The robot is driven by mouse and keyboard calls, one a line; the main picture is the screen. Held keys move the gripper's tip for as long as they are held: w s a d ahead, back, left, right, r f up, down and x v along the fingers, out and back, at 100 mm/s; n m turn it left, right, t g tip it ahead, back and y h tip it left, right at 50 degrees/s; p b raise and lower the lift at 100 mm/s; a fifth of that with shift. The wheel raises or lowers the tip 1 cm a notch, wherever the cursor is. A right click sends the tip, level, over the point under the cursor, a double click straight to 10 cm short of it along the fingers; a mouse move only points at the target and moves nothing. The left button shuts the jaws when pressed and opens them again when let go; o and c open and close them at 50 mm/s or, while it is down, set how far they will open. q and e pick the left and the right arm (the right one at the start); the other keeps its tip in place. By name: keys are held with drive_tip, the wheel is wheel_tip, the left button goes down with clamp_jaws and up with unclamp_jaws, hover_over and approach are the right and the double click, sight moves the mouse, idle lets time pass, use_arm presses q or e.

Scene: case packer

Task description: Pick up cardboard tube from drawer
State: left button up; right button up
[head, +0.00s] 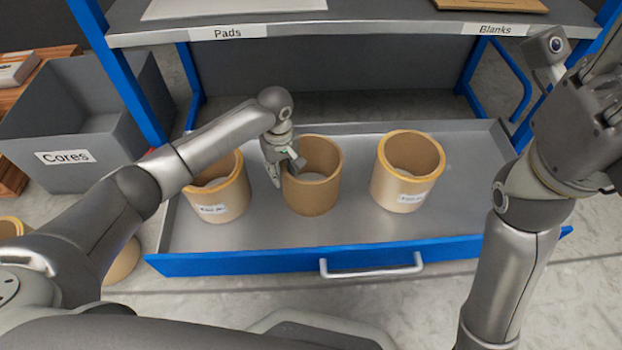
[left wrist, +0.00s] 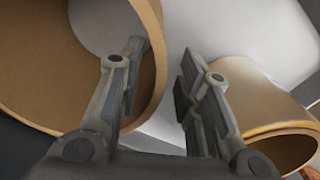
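Three tan cardboard tubes stand upright in the open drawer (head: 440,215): a left tube (head: 232,199), a middle tube (head: 318,195) and a right tube (head: 405,185). The left and right ones have orange rims and white labels. My left gripper (head: 285,172) is at the left side of the middle tube. In the left wrist view, its fingers (left wrist: 163,68) are apart, one inside the middle tube (left wrist: 75,100) and one outside, with the wall between them and a gap showing. The left tube (left wrist: 262,98) lies beyond the outer finger. My right gripper (head: 592,112) is raised at the upper right, its fingers unclear.
A shelf (head: 350,28) labelled Pads and Blanks hangs over the drawer's back, on blue posts. A grey bin (head: 70,115) labelled Cores stands at the left. The drawer's blue front (head: 240,263) has a silver handle (head: 370,270). The drawer floor right of the right tube is clear.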

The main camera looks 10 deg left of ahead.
use_arm(q)
clamp_jaws()
idle(0.3)
drive_tip(key=shift+r, duration=0.15)
idle(0.3)
